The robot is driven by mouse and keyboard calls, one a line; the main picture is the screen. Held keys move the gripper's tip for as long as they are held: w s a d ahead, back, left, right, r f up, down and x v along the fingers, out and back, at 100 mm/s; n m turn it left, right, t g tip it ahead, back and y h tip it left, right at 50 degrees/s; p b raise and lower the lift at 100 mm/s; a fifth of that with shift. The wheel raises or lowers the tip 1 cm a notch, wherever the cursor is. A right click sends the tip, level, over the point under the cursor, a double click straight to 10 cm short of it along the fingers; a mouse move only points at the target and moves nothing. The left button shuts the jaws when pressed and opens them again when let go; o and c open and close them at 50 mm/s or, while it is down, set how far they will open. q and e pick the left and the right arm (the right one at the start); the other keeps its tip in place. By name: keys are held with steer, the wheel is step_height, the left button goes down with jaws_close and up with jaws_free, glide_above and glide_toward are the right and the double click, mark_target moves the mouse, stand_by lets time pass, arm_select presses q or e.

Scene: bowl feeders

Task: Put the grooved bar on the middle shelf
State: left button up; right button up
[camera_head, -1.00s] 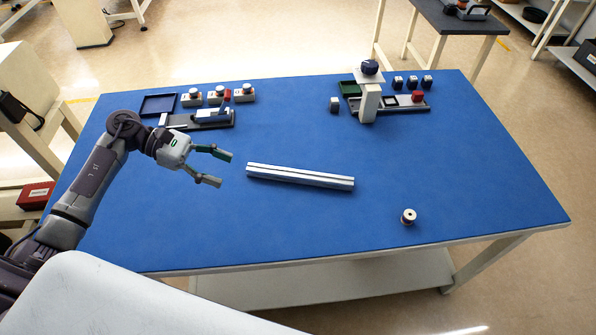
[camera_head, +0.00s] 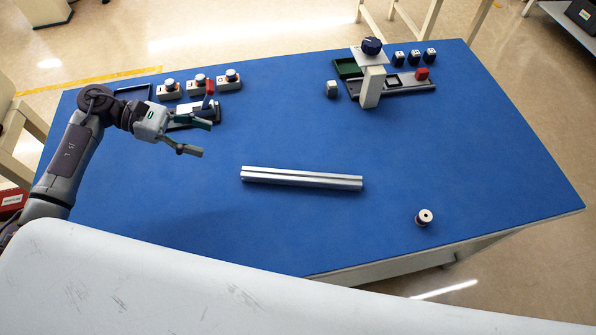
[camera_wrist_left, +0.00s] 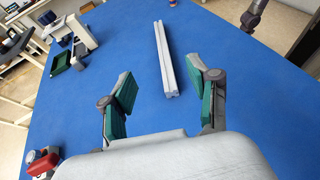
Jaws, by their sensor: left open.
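The grooved bar (camera_head: 302,179) is a long silver profile lying flat on the blue table, near its middle. It also shows in the left wrist view (camera_wrist_left: 164,58), pointing away from me, end face towards the camera. My left gripper (camera_head: 204,138) is open and empty, above the table to the left of the bar and apart from it. In the left wrist view its green-padded fingers (camera_wrist_left: 160,78) are spread, with the bar's near end beyond the gap. I cannot make out which shelf is the middle one.
On the blue table (camera_head: 330,230), a spool (camera_head: 424,217) stands at the right. Button boxes (camera_head: 200,84) and a fixture (camera_head: 192,114) are at the back left; a grey stand with a dark knob (camera_head: 372,80) is at the back right. Table around the bar is clear.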

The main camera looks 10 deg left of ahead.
arm_select(q)
steer(key=f+b, duration=0.1)
steer(key=b, duration=0.8)
glide_toward(259, 172)
steer(key=x, duration=0.1)
steer(key=p+x, duration=0.1)
steer(key=x, duration=0.1)
steer(key=p+x, duration=0.1)
steer(key=x, duration=0.1)
steer(key=shift+s+d, duration=0.1)
steer(key=shift+s, duration=0.3)
steer(key=shift+w+d+f, duration=0.1)
steer(key=shift+d+f, duration=0.15)
steer(key=shift+d, duration=0.25)
steer(key=shift+w+d+p, duration=0.1)
steer(key=shift+d+p, duration=0.25)
steer(key=shift+p, duration=0.1)
steer(key=x, duration=0.1)
steer(key=p+x, duration=0.1)
steer(key=x, duration=0.1)
steer(key=shift+w+d+f, duration=0.2)
steer(key=shift+w+d, duration=0.05)
steer(key=shift+w, duration=0.1)
steer(key=shift+d+f, duration=0.2)
steer(key=shift+d, duration=0.15)
steer(key=shift+a, duration=0.1)
